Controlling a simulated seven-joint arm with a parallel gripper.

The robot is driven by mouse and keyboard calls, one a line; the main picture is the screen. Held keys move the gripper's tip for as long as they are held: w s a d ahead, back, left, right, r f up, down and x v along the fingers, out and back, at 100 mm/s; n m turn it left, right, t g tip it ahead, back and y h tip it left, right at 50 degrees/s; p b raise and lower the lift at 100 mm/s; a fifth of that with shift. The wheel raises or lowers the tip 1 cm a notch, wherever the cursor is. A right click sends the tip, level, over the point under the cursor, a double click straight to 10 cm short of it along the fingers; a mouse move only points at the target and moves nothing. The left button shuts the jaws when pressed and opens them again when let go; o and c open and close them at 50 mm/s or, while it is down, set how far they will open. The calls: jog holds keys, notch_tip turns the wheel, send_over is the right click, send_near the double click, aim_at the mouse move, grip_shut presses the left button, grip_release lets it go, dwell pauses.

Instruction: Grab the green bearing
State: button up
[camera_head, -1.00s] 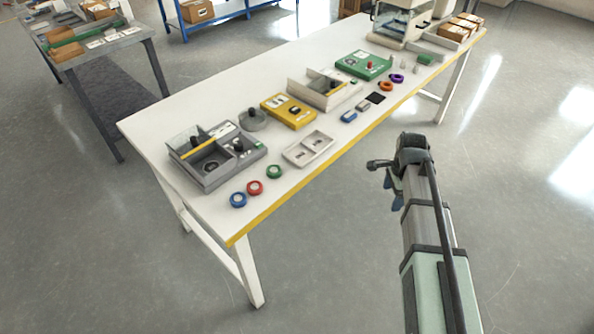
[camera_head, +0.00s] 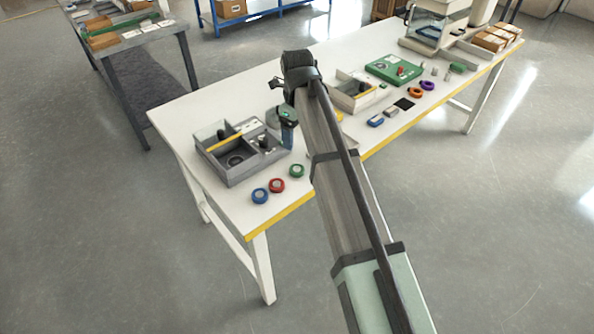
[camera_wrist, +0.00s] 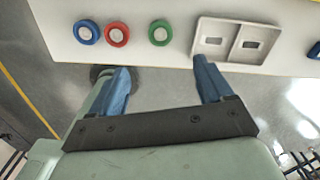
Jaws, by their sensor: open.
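The green bearing (camera_head: 297,171) is a small ring lying flat near the front edge of the white table, to the right of a red ring (camera_head: 277,185) and a blue ring (camera_head: 260,195). In the wrist view the green bearing (camera_wrist: 159,33) lies at the top, beyond the fingertips and between their lines. My gripper (camera_wrist: 162,78) is open with two blue fingers and nothing between them. In the head view my gripper (camera_head: 288,122) hangs over the table, above and behind the green bearing in the picture, apart from it.
A grey divided box (camera_head: 228,175) stands left of my gripper. A white two-pocket tray (camera_wrist: 228,62) lies right of the green bearing in the wrist view, close to the right fingertip. A green box (camera_head: 393,69) and orange and purple rings lie farther right.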

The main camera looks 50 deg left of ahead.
aim_at(296, 168)
jog(key=f, duration=1.3)
jog(key=shift+a+f, duration=0.2)
jog(key=shift+f, duration=0.1)
jog(key=shift+c, duration=0.3)
jog(key=c, duration=1.1)
